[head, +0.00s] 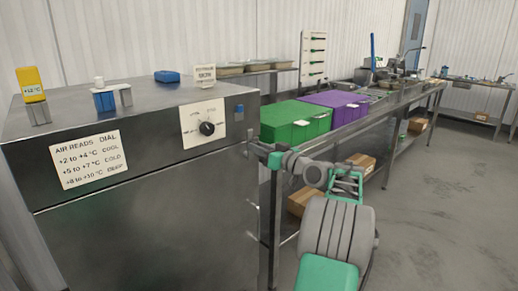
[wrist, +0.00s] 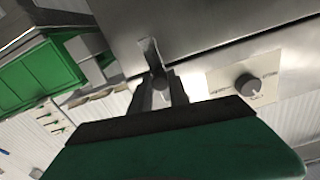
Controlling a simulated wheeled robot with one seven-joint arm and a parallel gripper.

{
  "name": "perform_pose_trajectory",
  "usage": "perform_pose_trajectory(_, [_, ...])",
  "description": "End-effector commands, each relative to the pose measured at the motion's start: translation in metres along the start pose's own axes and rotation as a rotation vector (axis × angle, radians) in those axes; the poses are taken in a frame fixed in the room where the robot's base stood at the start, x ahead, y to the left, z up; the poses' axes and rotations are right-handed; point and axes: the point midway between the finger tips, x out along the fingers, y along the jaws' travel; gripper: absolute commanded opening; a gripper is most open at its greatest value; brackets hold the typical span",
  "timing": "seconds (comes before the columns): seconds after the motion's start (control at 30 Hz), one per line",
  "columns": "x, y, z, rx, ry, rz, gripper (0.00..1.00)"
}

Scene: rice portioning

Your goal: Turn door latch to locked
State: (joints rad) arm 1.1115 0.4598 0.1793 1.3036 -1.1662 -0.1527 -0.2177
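The door latch (wrist: 149,52) is a small grey metal lever on the steel cabinet near its right front edge. In the wrist view it stands at the tips of my gripper (wrist: 160,88), whose two dark fingers come up on either side of its rounded end. They look very close to it or touching; whether they grip it I cannot tell. In the head view my gripper (head: 262,150) reaches the cabinet's right front edge, below and right of the dial, and largely hides the latch.
The steel cabinet (head: 130,220) carries a black dial (head: 207,128) and a paper label (head: 90,163). Green (head: 296,119) and purple (head: 335,103) boxes stand on the bench to the right. Cardboard boxes (head: 362,163) lie on its lower shelf.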

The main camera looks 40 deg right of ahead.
Motion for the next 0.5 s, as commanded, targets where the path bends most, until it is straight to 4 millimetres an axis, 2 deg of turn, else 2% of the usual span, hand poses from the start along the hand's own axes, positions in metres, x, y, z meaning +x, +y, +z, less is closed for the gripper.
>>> perform_pose_trajectory(0.03, [-0.0001,0.0001,0.0001,0.0,0.0,0.0,0.15])
perform_pose_trajectory(0.2, [-0.0001,0.0001,0.0001,0.0,0.0,0.0,0.01])
perform_pose_trajectory(0.5, [-0.0001,0.0001,0.0002,0.0,-0.001,0.0,0.0])
